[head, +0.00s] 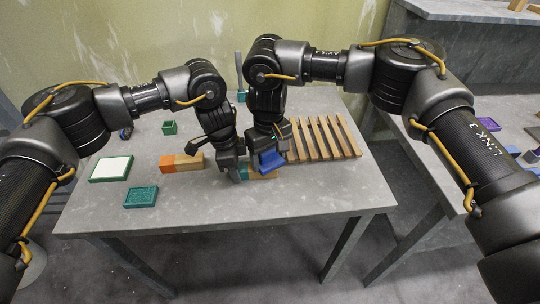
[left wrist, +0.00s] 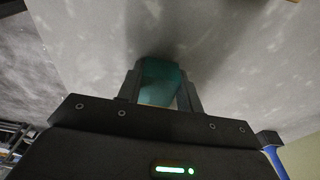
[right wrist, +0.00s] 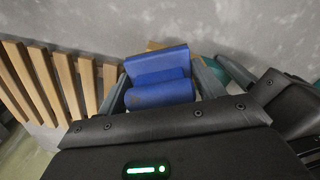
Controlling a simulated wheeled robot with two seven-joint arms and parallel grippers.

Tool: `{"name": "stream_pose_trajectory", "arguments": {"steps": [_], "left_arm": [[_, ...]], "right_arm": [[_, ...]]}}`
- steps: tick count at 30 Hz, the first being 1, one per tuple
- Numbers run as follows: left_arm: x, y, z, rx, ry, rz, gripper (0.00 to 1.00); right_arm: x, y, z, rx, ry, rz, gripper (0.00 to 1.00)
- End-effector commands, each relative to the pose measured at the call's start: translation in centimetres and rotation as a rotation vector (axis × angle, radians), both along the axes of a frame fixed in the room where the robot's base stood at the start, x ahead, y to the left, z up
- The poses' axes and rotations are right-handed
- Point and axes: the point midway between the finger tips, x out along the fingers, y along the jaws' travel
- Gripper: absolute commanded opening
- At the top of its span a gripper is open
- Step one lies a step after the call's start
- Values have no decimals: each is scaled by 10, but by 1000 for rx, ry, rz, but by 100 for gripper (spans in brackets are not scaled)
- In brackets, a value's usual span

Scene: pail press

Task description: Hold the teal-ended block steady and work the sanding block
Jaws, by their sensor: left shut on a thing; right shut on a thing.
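The teal-ended block (head: 262,175) lies on the grey table, mostly hidden in the head view by my grippers. My left gripper (head: 238,174) is shut on its teal end, which shows between the fingers in the left wrist view (left wrist: 160,82). My right gripper (head: 268,158) is shut on the blue sanding block (head: 271,160). In the right wrist view the sanding block (right wrist: 158,80) fills the space between the fingers, with a strip of the wooden block (right wrist: 156,46) showing just past it. I cannot tell whether the sanding block touches the wood.
A slatted wooden rack (head: 322,138) stands close to the right. An orange-ended block (head: 182,163) lies to the left. A green tray with a white face (head: 92,179), a teal tray (head: 141,197) and a small green box (head: 170,128) are farther left. The front table area is clear.

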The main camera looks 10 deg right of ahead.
Motion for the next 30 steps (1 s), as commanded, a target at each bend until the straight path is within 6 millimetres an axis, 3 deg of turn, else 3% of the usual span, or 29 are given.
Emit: {"name": "stream_pose_trajectory", "arguments": {"steps": [3, 20, 30], "left_arm": [[-2, -8, 2, -13, -2, -11, 0], [-1, -5, 2, -10, -3, -6, 0], [-1, -4, 1, -8, -2, -6, 0]], "right_arm": [[-2, 6, -1, 13, 1, 11, 49], [-3, -11, 1, 7, 2, 7, 49], [-1, 2, 2, 6, 1, 7, 49]]}}
